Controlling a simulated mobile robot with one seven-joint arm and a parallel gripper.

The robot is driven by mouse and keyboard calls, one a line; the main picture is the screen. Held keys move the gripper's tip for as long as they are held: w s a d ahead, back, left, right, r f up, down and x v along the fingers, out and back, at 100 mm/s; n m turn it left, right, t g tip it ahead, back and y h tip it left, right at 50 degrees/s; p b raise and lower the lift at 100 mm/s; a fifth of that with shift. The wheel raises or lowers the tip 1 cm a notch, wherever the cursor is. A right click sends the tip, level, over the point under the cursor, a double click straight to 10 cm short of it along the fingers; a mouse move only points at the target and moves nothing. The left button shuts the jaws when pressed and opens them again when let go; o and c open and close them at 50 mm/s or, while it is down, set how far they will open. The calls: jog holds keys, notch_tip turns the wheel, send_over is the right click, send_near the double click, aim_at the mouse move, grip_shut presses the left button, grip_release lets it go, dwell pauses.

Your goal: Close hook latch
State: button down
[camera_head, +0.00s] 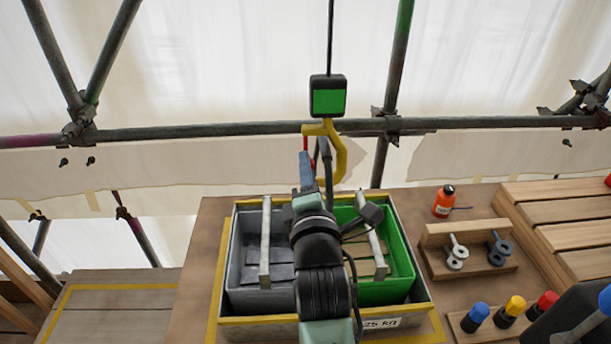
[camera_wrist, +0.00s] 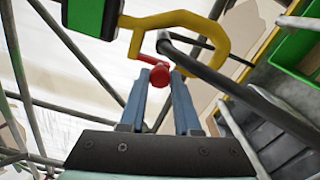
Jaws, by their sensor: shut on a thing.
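A yellow hook (camera_head: 342,155) hangs under a black block with a green face (camera_head: 328,98). In the wrist view the hook (camera_wrist: 222,42) curves above my fingers. Its red latch (camera_wrist: 145,58) ends in a round red knob (camera_wrist: 160,75) that sits between my blue fingertips. My gripper (camera_wrist: 161,82) is shut on this knob; in the head view my gripper (camera_head: 310,160) is just left of the hook. A dark lifting bar (camera_wrist: 215,78) runs up to the hook mouth; whether it is seated in the hook I cannot tell.
A scaffold tube (camera_head: 220,130) crosses behind the hook. An orange bottle (camera_head: 443,203) and a wooden shackle rack (camera_head: 485,268) stand on the right.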

dwell(0.4)
jog(key=c, duration=0.6)
grip_release()
jog(key=shift+s+b, duration=2.3)
jog(key=shift+s, duration=4.2)
